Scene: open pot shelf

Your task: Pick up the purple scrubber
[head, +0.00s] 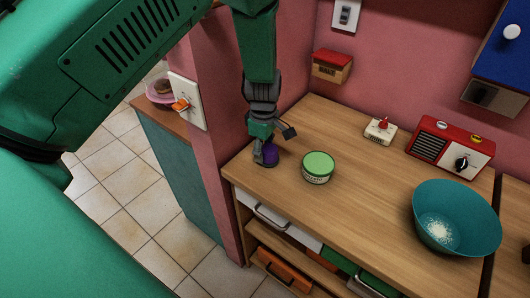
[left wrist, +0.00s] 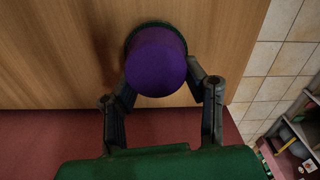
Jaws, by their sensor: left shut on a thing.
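The purple scrubber (head: 270,155) is at the left end of the wooden counter, under my left gripper (head: 272,140). In the left wrist view the scrubber (left wrist: 157,62) is a round purple body with a dark rim at its far end. The two fingers of my left gripper (left wrist: 161,88) press on its sides, so the gripper is shut on it. I cannot tell whether the scrubber touches the counter. My right gripper is in neither view.
A green-lidded tub (head: 318,168) stands on the counter (head: 350,205) just right of the scrubber. Further right are a small white device (head: 380,131), a red radio (head: 449,146) and a teal bowl (head: 456,219). A pink wall (head: 212,130) rises close on the left.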

